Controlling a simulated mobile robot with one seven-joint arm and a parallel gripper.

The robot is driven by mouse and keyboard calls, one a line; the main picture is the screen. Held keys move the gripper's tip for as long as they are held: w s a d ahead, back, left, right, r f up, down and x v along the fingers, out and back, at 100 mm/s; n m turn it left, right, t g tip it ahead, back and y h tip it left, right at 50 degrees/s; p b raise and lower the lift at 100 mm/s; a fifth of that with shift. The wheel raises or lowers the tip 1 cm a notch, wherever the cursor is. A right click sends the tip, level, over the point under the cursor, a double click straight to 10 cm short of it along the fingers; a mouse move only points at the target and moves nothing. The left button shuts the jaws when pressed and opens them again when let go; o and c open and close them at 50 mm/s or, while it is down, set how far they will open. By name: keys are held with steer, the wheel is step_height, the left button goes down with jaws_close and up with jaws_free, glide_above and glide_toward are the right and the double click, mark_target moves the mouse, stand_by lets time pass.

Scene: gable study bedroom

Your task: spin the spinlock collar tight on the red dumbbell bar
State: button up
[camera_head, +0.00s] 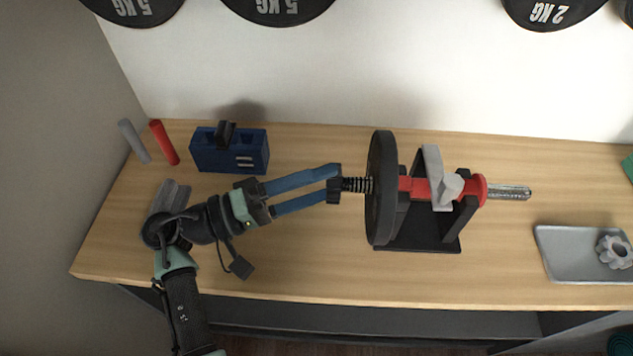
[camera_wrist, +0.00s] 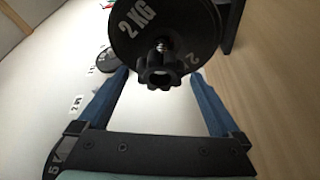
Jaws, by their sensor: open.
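The red dumbbell bar (camera_head: 413,187) lies level in a black cradle (camera_head: 425,241) under a grey clamp (camera_head: 436,172). A black 2 KG plate (camera_head: 381,200) is on its left side and also shows in the wrist view (camera_wrist: 190,25). A black star-shaped spinlock collar (camera_wrist: 160,70) sits on the bar's left threaded end (camera_head: 358,185), with bare thread between it and the plate. My gripper (camera_head: 335,183) points right, in line with the bar. Its blue fingers are open, their tips at the collar, one on each side in the wrist view. I cannot tell whether they touch it.
A grey tray (camera_head: 565,268) at the right holds a grey star collar (camera_head: 613,252). A blue box (camera_head: 230,155), a red cylinder (camera_head: 164,143) and a grey cylinder (camera_head: 134,142) stand at the back left. Weight plates hang on the wall. The front middle of the wooden bench (camera_head: 310,275) is clear.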

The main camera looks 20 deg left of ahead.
steer(key=v, duration=1.3)
